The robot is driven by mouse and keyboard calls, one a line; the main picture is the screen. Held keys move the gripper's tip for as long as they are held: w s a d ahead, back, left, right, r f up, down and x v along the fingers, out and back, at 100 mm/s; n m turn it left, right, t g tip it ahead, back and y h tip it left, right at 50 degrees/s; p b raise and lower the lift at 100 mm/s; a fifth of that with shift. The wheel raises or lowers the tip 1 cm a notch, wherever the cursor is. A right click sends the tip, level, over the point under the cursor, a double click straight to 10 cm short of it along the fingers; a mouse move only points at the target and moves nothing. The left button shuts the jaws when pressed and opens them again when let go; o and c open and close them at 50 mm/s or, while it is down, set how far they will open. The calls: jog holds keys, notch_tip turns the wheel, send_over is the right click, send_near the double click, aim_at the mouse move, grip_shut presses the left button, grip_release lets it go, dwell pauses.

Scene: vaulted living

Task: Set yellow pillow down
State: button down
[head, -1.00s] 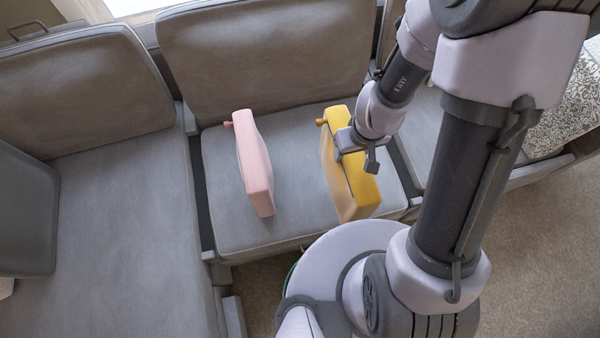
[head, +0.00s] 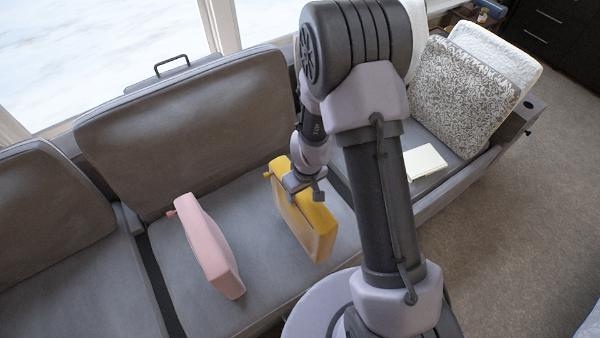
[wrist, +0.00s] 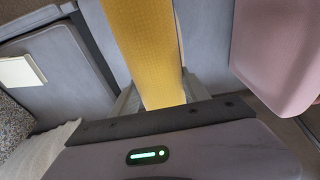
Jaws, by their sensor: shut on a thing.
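The yellow pillow (head: 318,222) stands on edge over the middle seat cushion of the grey sofa (head: 262,215). My gripper (head: 300,186) is shut on its upper edge from above. In the wrist view the yellow pillow (wrist: 145,50) runs between the two fingers. Its lower edge is close to the seat; I cannot tell whether it touches. A pink pillow (head: 208,250) stands on edge on the same cushion, to the left and apart from the yellow one. It also shows in the wrist view (wrist: 280,50).
A patterned pillow (head: 462,98) and a white pillow (head: 500,60) lean at the sofa's right end. A pale flat item (head: 425,162) lies on the right seat (wrist: 70,90). Free seat shows between the pink and yellow pillows. Carpet (head: 510,240) is clear at right.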

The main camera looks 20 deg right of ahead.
jog(key=w, duration=0.2)
jog(key=w+d, duration=0.1)
jog(key=w, duration=0.4)
jog(key=shift+d+f, duration=0.4)
notch_tip(320, 180, down, 4)
jog(key=shift+r+b, duration=0.2)
jog(key=shift+b, duration=0.75)
jog(key=c, duration=0.5)
grip_release()
jog(key=shift+r, duration=0.1)
